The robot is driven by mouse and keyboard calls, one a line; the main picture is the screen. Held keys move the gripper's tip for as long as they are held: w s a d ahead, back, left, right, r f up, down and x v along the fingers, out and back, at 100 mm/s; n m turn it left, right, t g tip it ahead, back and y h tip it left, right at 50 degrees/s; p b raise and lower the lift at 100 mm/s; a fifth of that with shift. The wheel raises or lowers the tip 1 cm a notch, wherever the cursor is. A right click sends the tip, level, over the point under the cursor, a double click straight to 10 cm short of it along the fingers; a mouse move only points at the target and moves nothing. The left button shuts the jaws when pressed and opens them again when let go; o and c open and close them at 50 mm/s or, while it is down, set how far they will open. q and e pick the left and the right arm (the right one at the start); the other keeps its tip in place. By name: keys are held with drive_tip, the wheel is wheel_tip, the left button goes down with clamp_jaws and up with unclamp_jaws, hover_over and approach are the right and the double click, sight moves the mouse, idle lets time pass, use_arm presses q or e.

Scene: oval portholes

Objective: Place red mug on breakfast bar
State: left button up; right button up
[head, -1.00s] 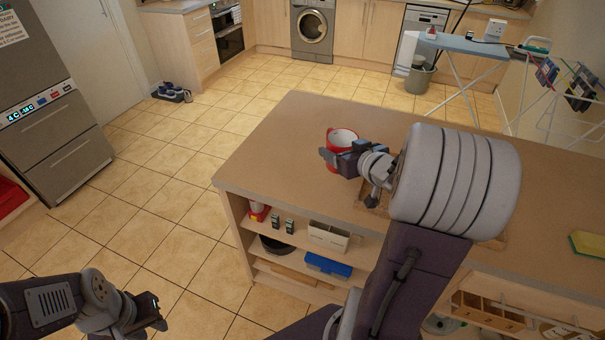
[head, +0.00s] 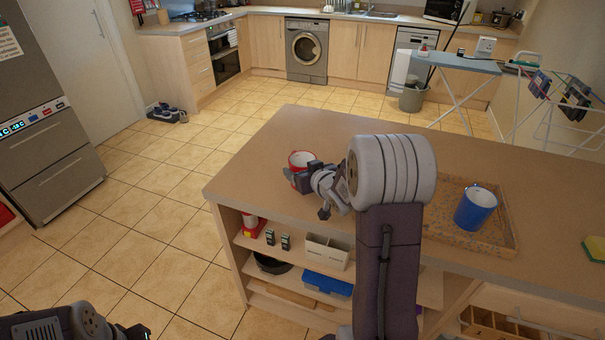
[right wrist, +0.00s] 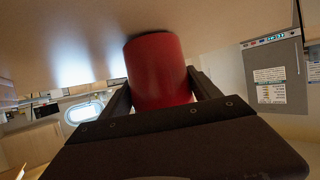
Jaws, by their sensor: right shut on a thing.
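The red mug (head: 299,158) is at the left end of the breakfast bar (head: 330,122), with its rim up and pale inside showing. My right gripper (head: 301,180) is shut on it from the near side. In the right wrist view the mug's red side (right wrist: 160,75) sits between the two fingers (right wrist: 162,92), with one end at or very close to the bar surface (right wrist: 60,35). I cannot tell if it bears on the bar. My left gripper (head: 138,332) is low at the bottom left, partly cut off, away from the bar; its jaws are unclear.
A speckled tray (head: 450,232) with a blue mug (head: 476,208) lies on the bar right of my right arm. A yellow-green sponge (head: 596,248) is at the right edge. Shelves below hold a white caddy (head: 326,251) and a blue box (head: 327,285). The bar behind the red mug is clear.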

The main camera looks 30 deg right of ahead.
drive_tip(key=shift+w, duration=0.1)
drive_tip(key=shift+f, duration=0.2)
drive_tip(key=o, duration=1.7)
